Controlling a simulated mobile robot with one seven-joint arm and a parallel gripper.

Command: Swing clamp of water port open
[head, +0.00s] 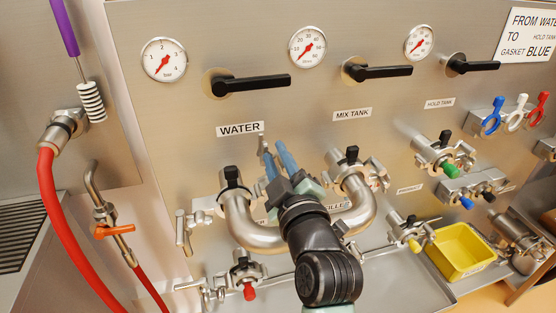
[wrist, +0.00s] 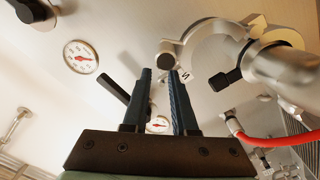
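The water port's U-shaped pipe end (head: 232,205), with its clamp and black knob (head: 232,176), is below the WATER label (head: 240,129). In the wrist view, a curved clamp half (wrist: 190,45) stands out to the left of the pipe's flange (wrist: 278,36), with a gap between them. A black wing nut (wrist: 224,80) hangs beside the pipe. My gripper (head: 279,160) is right of the water port, fingers toward the panel. In the wrist view, its fingers (wrist: 161,75) are apart, with the clamp's free end near the tips; contact cannot be told.
The pipe's other end meets a clamped port (head: 351,165) on the right. Black handles (head: 250,84) and gauges (head: 164,60) are above. A red-knobbed valve (head: 248,280) is below left. A yellow bin (head: 462,250) stands at right. A red hose (head: 55,220) hangs at left.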

